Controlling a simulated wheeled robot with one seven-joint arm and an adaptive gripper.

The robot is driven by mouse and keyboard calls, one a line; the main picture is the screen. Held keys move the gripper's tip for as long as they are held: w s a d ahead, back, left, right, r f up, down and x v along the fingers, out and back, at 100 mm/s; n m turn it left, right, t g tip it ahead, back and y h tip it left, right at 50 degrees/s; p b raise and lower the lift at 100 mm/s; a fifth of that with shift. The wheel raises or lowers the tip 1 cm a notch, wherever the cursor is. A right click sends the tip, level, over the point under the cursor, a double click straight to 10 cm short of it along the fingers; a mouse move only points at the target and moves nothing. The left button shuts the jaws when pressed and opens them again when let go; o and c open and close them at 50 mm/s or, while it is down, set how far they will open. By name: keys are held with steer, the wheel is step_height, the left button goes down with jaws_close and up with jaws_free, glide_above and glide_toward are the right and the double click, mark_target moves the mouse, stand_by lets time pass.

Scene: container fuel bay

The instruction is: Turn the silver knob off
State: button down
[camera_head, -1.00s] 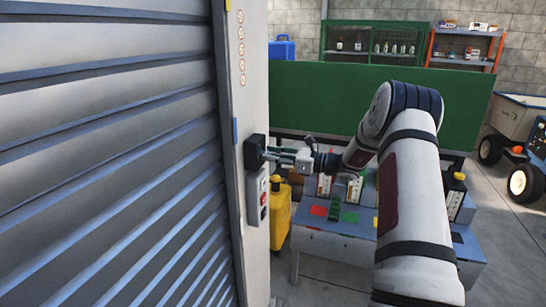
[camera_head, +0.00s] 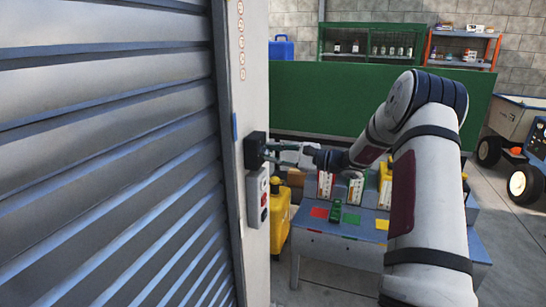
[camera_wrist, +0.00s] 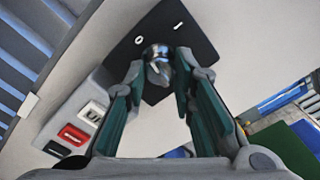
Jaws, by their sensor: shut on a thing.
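The silver knob (camera_wrist: 157,54) sits on a black square plate (camera_wrist: 170,28) marked "O" and "I". In the wrist view the plate looks tilted, with both marks beyond the knob. My gripper (camera_wrist: 158,72) has its two fingertips on either side of the knob and is shut on it. In the head view the black plate (camera_head: 255,150) is on the grey post beside the shutter. My gripper (camera_head: 272,152) reaches it from the right, and the knob is hidden there by the fingers and too small to make out.
Below the plate is a grey switch box (camera_head: 258,198) with red, black and white switches, close to my gripper. A slatted shutter (camera_head: 110,160) fills the left. A yellow container (camera_head: 281,215) and a workbench (camera_head: 335,245) with boxes stand below my arm.

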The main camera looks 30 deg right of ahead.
steer(key=shift+n+b, duration=0.4)
steer(key=shift+n, duration=0.7)
steer(key=c, duration=1.3)
jaws_free()
steer(key=shift+c, duration=0.2)
steer(key=v, duration=1.2)
